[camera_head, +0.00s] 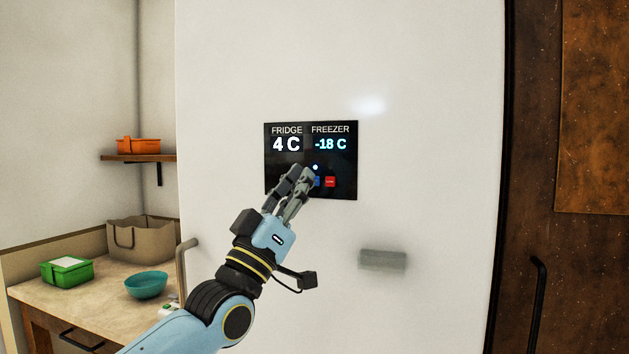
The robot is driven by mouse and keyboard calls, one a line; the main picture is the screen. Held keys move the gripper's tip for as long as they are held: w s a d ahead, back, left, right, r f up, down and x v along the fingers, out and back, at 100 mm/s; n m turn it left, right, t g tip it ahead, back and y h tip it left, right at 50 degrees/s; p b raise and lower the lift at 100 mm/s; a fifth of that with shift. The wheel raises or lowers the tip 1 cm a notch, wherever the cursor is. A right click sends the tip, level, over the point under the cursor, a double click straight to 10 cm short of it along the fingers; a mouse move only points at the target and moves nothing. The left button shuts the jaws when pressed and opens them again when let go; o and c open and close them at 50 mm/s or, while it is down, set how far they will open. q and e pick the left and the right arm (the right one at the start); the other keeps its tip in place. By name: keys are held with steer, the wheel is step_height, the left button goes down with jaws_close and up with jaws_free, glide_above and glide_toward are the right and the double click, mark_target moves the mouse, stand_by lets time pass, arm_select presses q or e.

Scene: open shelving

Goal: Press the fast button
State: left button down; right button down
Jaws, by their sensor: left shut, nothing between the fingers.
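A black control panel (311,157) is set in the white fridge front (430,100). It reads FRIDGE 4 C and FREEZER -18 C. Below the readings are a small lit dot (315,167), a blue button (317,182) and a red button (330,182). The button labels are too small to read. My left gripper (299,174) is shut and empty, its fingertips in front of the panel's lower middle, just left of the blue button and partly covering it. I cannot tell whether the fingertips touch the panel. My right gripper is not in view.
A grey handle (383,260) sticks out below right of the panel, and another handle (182,270) is at the left edge. A counter at left holds a green box (67,272), a teal bowl (146,285) and a tan bin (139,240). A brown door (590,260) stands at right.

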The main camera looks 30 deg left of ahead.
arm_select(q)
steer(key=shift+s, duration=0.15)
steer(key=shift+s+d+p, duration=0.2)
steer(key=shift+s+p, duration=0.25)
steer(key=shift+s, duration=0.35)
steer(key=shift+s+d+p, duration=0.2)
steer(key=shift+s+p, duration=0.2)
steer(key=shift+s, duration=0.35)
steer(key=shift+s+d+p, duration=0.2)
steer(key=shift+s+p, duration=0.25)
steer(key=shift+s, duration=0.35)
